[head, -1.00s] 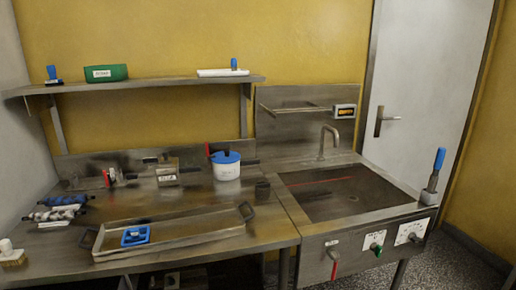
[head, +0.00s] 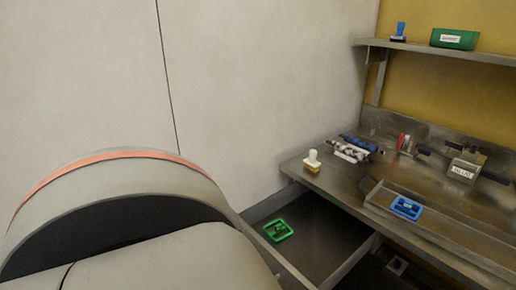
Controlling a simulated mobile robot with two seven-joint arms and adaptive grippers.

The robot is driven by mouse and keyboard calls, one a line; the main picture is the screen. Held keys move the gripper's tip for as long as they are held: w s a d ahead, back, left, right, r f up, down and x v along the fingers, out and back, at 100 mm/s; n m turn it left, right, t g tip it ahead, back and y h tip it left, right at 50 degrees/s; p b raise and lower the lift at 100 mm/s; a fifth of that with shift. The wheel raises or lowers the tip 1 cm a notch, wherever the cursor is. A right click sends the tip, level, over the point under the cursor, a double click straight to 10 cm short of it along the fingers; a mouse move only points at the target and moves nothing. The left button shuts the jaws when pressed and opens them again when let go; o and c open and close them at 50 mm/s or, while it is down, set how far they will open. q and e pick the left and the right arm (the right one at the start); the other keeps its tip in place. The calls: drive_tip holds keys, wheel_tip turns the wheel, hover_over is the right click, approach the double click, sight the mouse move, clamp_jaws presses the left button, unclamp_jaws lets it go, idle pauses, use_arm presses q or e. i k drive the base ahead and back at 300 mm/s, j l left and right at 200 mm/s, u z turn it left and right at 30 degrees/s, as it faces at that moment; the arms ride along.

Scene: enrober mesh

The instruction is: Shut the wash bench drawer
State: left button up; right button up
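A drawer (head: 362,257) stands open below the left end of the steel bench (head: 340,192) in the head view. Its dark inside shows, with a green frame-shaped piece (head: 278,231) lying in it. The lower picture edge cuts off the near part of the drawer, so its front and any handle are not seen. Neither of my grippers is in view. A large grey rounded part of my own body with an orange band fills the lower left and hides what lies behind it.
On the bench are a white-topped brush (head: 312,161), rollers (head: 350,149), a labelled metal block (head: 465,168) and a tray (head: 442,221) with a blue frame-shaped piece (head: 406,208). A shelf (head: 450,51) holds a green bin (head: 458,38). A plain wall (head: 260,90) closes the left side.

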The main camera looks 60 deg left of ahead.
sight(327, 241)
drive_tip(key=k+l+u, duration=0.1)
drive_tip(key=u, duration=1.8)
